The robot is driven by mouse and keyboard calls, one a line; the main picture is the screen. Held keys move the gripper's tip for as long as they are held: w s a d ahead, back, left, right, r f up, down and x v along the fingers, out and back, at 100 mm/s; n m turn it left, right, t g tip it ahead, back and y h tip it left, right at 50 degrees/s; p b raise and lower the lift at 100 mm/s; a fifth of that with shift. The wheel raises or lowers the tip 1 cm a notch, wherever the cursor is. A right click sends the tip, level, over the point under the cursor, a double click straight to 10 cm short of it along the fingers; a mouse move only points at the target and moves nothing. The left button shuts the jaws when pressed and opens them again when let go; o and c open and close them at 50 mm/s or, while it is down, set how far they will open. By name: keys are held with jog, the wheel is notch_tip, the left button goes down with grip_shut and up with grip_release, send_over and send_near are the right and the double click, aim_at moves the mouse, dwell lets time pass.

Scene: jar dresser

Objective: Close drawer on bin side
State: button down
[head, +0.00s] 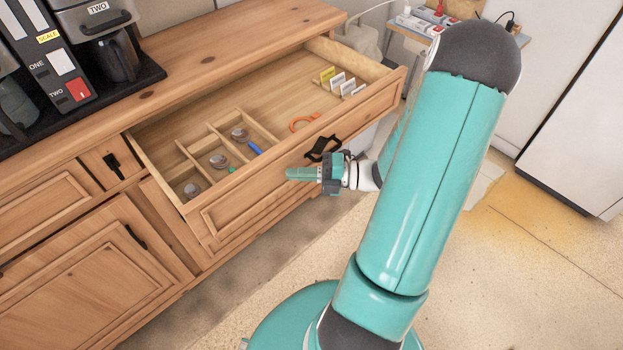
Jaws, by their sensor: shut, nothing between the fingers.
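A wooden dresser (105,233) stands along the left with a wide top drawer (232,222) pulled out. The drawer has a black handle (323,148) on its front. Inside are small compartments with round items, an orange-handled tool (304,121), a blue-handled item (253,149) and several upright cards (344,81). My gripper (288,173) is shut and empty, with its fingers pointing left. It is in front of the drawer face, just below the handle. I cannot tell whether it touches the drawer front. A bin cannot be made out clearly.
Coffee makers (105,30) and a black binder-like box (45,50) stand on the dresser top. A closed small drawer (108,166) is left of the open one. A small cluttered table (412,30) and a white cabinet (560,100) are behind.

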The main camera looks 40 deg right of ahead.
jog(key=shift+w, duration=0.3)
